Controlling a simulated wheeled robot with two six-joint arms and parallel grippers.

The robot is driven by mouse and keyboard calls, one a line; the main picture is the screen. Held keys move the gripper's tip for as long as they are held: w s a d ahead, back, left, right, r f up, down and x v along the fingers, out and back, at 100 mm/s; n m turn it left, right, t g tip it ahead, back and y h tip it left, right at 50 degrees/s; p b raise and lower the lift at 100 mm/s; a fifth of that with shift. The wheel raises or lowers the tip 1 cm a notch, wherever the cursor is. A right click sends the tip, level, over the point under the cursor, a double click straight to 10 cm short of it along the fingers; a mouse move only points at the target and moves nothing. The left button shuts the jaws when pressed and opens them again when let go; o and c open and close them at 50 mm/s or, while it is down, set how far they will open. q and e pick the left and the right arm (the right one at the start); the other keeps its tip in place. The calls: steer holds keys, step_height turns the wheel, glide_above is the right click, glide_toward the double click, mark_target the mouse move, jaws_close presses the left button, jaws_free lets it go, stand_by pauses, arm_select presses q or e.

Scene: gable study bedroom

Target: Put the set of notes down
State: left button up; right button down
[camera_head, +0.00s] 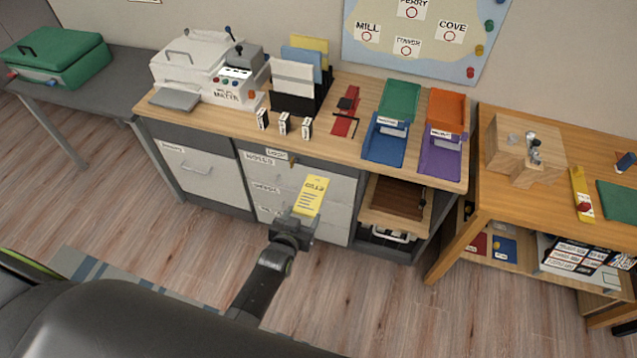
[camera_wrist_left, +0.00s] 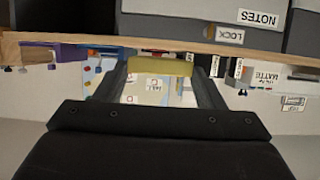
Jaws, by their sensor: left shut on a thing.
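The set of notes is a yellow slip (camera_head: 312,192) with dark print, held up in front of the drawer cabinet in the head view. My left gripper (camera_head: 302,212) is shut on its lower end. In the left wrist view the notes show as a yellow edge (camera_wrist_left: 160,66) between the two fingers of the left gripper (camera_wrist_left: 162,88). The wooden desktop (camera_head: 222,122) lies behind and beyond the gripper. A drawer labelled NOTES (camera_head: 262,163) is closed in the cabinet front. My right gripper is not in view.
On the desktop stand a white machine (camera_head: 190,62), a file holder (camera_head: 296,100), small labelled blocks (camera_head: 284,123), a red paper trimmer (camera_head: 345,112) and coloured trays (camera_head: 384,146). A wooden table (camera_head: 490,200) stands at right. The desktop's front strip has some bare room.

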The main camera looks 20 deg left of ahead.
arm_select(q)
steer(key=shift+w, duration=0.1)
steer(key=w+r+b, duration=0.1)
steer(key=w+r, duration=0.4)
steer(key=r, duration=0.5)
steer(key=w+r+b, duration=0.2)
steer(key=w+r, duration=0.2)
steer(key=r, duration=0.6)
steer(key=s+a+r+b, duration=0.1)
steer(key=s+r, duration=0.4)
steer(key=r, duration=0.5)
steer(key=s+r+b, duration=0.1)
steer(key=s+r, duration=0.4)
steer(key=r, duration=0.5)
steer(key=p, duration=0.4)
glide_above(308, 199)
step_height(308, 199, down, 30)
steer(key=s+f, duration=0.2)
steer(key=f, duration=0.1)
steer(key=s+f, duration=0.2)
steer(key=f, duration=0.1)
steer(key=s+f+p, duration=0.1)
steer(key=s+f, duration=0.2)
steer(key=f, duration=0.1)
steer(key=shift+d+f, duration=0.1)
steer(key=shift+d, duration=0.05)
steer(key=shift+w, duration=0.1)
